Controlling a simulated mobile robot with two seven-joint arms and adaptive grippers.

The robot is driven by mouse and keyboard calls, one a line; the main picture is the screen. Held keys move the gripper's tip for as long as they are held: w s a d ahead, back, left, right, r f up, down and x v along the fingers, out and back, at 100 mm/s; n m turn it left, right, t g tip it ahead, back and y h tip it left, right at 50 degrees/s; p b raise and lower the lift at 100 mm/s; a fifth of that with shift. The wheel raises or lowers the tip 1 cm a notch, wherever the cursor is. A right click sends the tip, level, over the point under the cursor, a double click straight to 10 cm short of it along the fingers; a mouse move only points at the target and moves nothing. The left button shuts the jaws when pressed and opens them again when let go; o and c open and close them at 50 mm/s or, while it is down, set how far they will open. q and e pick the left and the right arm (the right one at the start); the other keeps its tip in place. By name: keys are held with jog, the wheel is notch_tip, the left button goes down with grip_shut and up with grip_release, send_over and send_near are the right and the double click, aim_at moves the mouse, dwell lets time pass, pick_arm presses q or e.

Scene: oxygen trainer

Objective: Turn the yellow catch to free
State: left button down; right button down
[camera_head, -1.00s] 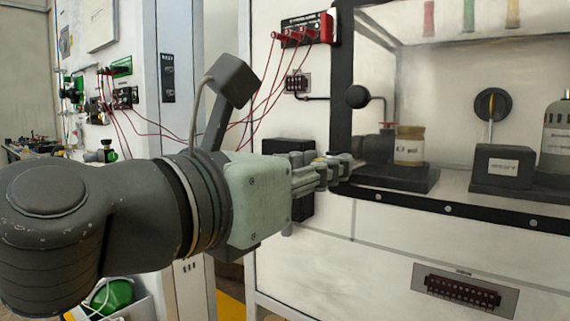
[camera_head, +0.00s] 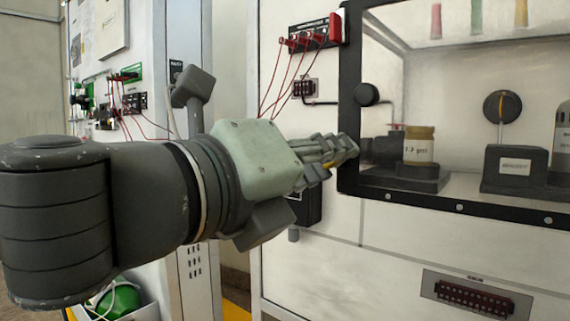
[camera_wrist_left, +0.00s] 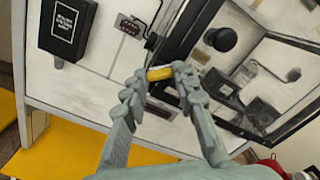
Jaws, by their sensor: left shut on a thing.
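The yellow catch (camera_wrist_left: 160,73) shows in the left wrist view as a short yellow bar between my left gripper's fingertips. My left gripper (camera_wrist_left: 159,76) is shut on it, one finger at each end. In the head view my left gripper (camera_head: 345,150) is at the lower left corner of the black-framed glass case, and a small bit of the yellow catch (camera_head: 329,164) shows beside the fingers; most of it is hidden there. My right gripper is not in view.
The black-framed case (camera_head: 350,90) holds a labelled jar (camera_head: 419,146) and a small labelled block (camera_head: 514,167). A black knob (camera_head: 366,94) sits at its left side. A dark box (camera_wrist_left: 68,28) is on the white panel. Red wires (camera_head: 272,80) hang at upper left.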

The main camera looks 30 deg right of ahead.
pick_arm(q)
jog(key=shift+w+a+r+n, duration=0.1)
jog(key=shift+n, duration=2.3)
jog(key=shift+w+n, duration=0.1)
jog(key=shift+n, duration=2.3)
jog(key=c, duration=1.2)
grip_release()
jog(key=v, duration=0.7)
jog(key=shift+s+a, duration=0.15)
jog(key=shift+a, duration=0.05)
